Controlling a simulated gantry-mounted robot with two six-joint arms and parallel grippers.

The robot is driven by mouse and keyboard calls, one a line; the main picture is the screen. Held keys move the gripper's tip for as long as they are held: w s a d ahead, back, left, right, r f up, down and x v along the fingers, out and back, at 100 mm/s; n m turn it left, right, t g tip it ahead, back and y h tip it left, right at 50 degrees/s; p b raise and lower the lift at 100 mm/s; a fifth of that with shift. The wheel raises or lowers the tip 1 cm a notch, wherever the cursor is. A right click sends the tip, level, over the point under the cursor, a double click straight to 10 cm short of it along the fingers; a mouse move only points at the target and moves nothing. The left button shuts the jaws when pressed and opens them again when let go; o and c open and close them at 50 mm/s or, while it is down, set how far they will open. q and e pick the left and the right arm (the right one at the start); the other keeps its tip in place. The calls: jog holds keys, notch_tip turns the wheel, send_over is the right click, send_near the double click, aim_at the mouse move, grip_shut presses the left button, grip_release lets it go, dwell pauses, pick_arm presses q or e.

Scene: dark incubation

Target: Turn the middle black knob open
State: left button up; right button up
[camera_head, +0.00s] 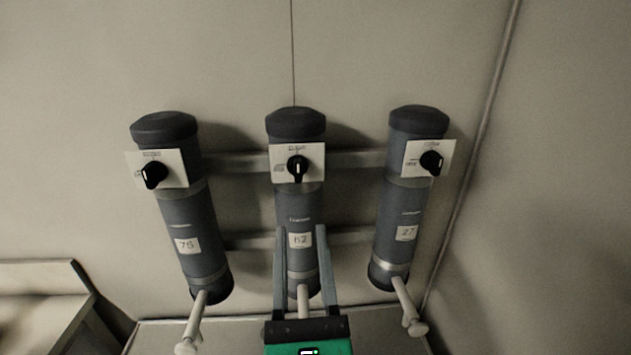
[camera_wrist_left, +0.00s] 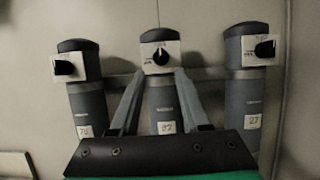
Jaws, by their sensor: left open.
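The middle black knob (camera_head: 298,168) sits on a white plate (camera_head: 314,153) on the middle dark cylinder (camera_head: 300,210). Its white mark stands about vertical. It also shows in the left wrist view (camera_wrist_left: 160,56). My left gripper (camera_head: 300,230) is open, with its two fingers pointing up toward the knob. In the head view the fingertips appear below the knob, on either side of the cylinder's label. In the left wrist view (camera_wrist_left: 155,75) the fingertips also appear just below the plate, apart from the knob. My right gripper is not in view.
A left cylinder with a black knob (camera_head: 154,174) and a right cylinder with a black knob (camera_head: 432,162) flank the middle one. Rails (camera_head: 240,160) run behind the cylinders along the wall. Pale handles (camera_head: 408,308) project from the cylinder bottoms. A bench (camera_head: 40,300) stands at lower left.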

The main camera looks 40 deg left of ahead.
aim_at(298, 168)
pick_arm(q)
jog(key=p+x, duration=0.3)
jog(key=x, duration=0.8)
jog(key=shift+w+a+r, duration=0.1)
jog(key=shift+a+r, duration=0.05)
jog(key=shift+r, duration=0.05)
grip_shut()
